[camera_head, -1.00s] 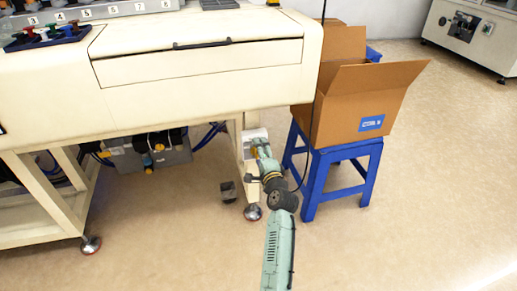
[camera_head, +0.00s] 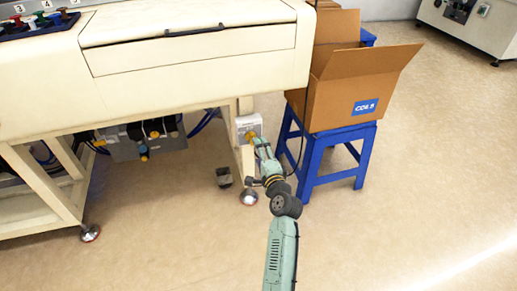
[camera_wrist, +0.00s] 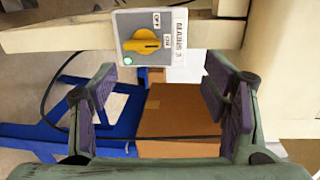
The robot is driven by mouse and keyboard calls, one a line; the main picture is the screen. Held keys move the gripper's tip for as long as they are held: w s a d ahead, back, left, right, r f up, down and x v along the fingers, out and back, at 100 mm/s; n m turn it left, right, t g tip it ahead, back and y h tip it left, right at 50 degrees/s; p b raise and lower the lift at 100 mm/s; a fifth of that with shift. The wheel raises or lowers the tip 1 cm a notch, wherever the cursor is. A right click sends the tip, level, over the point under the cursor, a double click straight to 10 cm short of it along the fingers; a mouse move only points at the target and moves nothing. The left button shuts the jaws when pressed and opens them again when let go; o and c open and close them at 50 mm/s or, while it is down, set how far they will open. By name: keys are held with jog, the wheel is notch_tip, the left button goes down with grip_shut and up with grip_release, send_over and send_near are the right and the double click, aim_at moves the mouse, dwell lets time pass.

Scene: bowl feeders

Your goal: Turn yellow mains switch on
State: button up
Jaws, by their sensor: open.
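The yellow mains switch (camera_wrist: 143,42) is a round rotary knob on a grey plate, on a pale box labelled MAINS with ON and OFF marks. In the wrist view its ridge lies roughly level across the picture, and a small green light shows beside it. In the head view the knob (camera_head: 251,136) is on the machine's front leg, partly hidden by my arm. My gripper (camera_wrist: 170,95) is open and empty, its two purple-padded fingers apart, with the switch beyond them and above the middle of the wrist picture. No contact with the knob shows.
A cardboard box (camera_head: 335,105) stands on a blue stool (camera_head: 340,133) just right of the switch. The cream machine (camera_head: 190,60) overhangs it. A dark cable (camera_wrist: 52,90) hangs nearby. Open floor (camera_head: 430,200) lies to the right.

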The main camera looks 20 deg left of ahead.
jog(key=shift+v, duration=0.8)
jog(key=shift+f, duration=0.1)
